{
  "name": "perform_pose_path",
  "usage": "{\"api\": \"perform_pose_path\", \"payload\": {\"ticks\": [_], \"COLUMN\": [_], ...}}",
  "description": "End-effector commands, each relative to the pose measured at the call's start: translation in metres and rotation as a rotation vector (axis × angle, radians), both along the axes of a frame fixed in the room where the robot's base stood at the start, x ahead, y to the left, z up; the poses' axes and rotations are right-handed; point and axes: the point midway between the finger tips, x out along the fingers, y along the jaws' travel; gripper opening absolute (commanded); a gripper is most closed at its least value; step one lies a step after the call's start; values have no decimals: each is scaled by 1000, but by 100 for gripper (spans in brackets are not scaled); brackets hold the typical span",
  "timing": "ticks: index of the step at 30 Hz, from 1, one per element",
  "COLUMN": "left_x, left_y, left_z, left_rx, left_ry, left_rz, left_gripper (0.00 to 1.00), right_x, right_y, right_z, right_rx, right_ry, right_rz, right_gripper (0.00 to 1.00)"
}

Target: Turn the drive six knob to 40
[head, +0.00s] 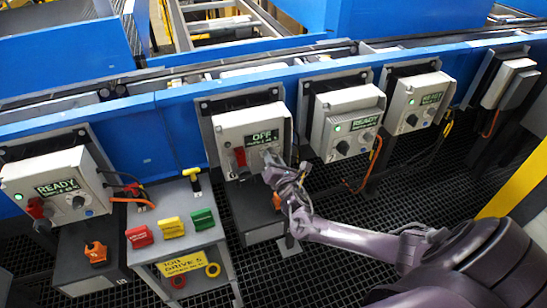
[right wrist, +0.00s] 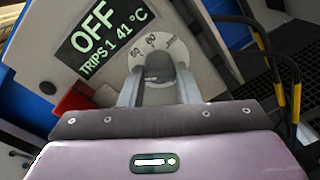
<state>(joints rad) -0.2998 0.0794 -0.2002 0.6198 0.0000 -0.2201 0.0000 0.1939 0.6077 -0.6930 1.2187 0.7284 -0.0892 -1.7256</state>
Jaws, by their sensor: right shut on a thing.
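A grey drive box (head: 250,130) with a dark display reading OFF stands near the middle of the head view. Its display in the right wrist view (right wrist: 98,36) reads OFF, TRIPS 1, 41 °C. A dark grey knob (right wrist: 158,66) sits on a pale round dial (right wrist: 178,52) with small numbers, partly hidden by the fingers. My right gripper (head: 272,166) is at this box's front. In the right wrist view its two fingers (right wrist: 160,88) are shut on the knob, one on each side. I cannot read the knob's setting. My left gripper is out of view.
A red switch handle (head: 240,157) is just left of the knob. Other drive boxes reading READY stand left (head: 65,178) and right (head: 348,128). A grey cart (head: 205,240) carries red, yellow and green blocks. Yellow-black cables (right wrist: 285,62) hang right of the box.

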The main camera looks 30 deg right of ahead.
Motion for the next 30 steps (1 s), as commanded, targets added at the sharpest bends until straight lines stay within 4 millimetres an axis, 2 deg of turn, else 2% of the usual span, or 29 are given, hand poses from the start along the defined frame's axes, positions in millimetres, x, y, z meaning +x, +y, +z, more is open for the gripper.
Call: {"api": "perform_pose_path", "payload": {"ticks": [12,29,30], "left_x": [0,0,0], "left_y": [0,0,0], "left_z": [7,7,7], "left_rx": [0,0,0], "left_ry": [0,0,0], "left_rz": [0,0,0], "left_gripper": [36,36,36], "right_x": [0,0,0], "right_y": [0,0,0], "right_z": [1,0,0], "right_rx": [-186,-214,-214], "right_ry": [43,51,51], "right_rz": [0,0,1], "right_gripper": [7,7,34]}}
